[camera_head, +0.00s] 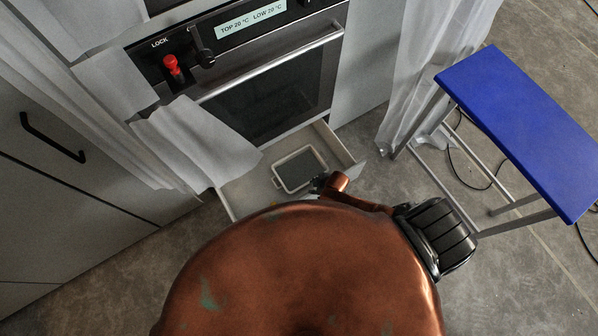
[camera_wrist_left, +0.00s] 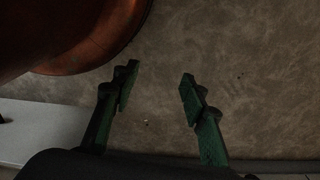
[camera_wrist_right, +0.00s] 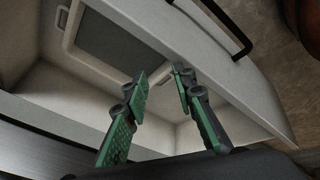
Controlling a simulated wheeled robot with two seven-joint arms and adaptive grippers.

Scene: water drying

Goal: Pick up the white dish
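The white dish (camera_head: 300,168) is a shallow rectangular piece with a pale rim and a grey inside. It lies in the open drawer (camera_head: 242,193) under the oven. In the right wrist view the dish (camera_wrist_right: 118,38) shows at the top, partly cut off. My right gripper (camera_head: 320,183) is over the drawer, near the dish's lower right corner in the head view. Its fingers are apart with nothing between them, and they do not appear to touch the dish. My left gripper (camera_wrist_left: 157,85) is open and empty, with bare floor behind it. It is hidden in the head view.
The oven (camera_head: 270,95) has a long bar handle and a red knob (camera_head: 172,64). White cloth (camera_head: 195,140) hangs beside the oven and over its front. A blue-topped stool (camera_head: 520,125) stands at the right. My copper body hides the foreground. The drawer's front panel has a dark handle (camera_wrist_right: 232,30).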

